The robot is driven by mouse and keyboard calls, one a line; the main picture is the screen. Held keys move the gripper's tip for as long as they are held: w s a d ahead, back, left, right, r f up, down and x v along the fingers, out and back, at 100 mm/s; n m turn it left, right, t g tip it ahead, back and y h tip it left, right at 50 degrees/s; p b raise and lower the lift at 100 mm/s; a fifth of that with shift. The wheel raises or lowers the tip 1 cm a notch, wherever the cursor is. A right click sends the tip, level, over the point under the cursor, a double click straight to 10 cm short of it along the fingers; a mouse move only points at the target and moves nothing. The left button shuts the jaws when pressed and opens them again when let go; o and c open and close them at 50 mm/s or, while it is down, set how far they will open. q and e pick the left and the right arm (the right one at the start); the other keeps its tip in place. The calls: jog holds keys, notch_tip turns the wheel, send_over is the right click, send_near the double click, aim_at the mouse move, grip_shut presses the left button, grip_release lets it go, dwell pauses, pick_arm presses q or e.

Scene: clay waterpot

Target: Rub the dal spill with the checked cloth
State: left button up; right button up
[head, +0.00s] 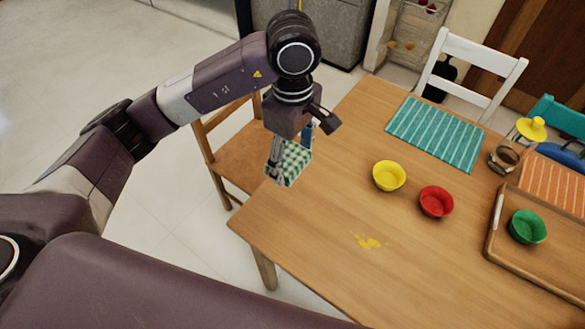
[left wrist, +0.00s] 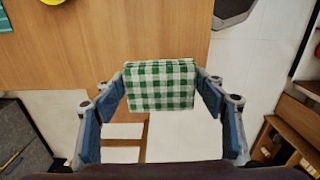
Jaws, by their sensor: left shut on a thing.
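The green-and-white checked cloth (head: 297,160) is folded into a small block. My left gripper (head: 282,168) is shut on it at the left edge of the wooden table (head: 300,235). In the left wrist view the cloth (left wrist: 160,87) sits between the blue-padded fingers, with the table top beyond it. The dal spill (head: 368,242) is a small yellow smear on the bare table top. It lies to the right of and nearer than the cloth, apart from it. My right gripper is not in view.
A yellow bowl (head: 389,176) and a red bowl (head: 436,202) stand beyond the spill. A green bowl (head: 527,227) is on a wooden tray (head: 493,255) at right. A teal striped mat (head: 437,133) lies farther back. A wooden chair (head: 225,160) stands at the left edge.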

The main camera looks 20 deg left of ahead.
pick_arm(q)
jog(key=shift+r, duration=0.1)
jog(key=o, duration=0.5)
jog(key=c, duration=0.4)
jog(key=shift+a, duration=0.1)
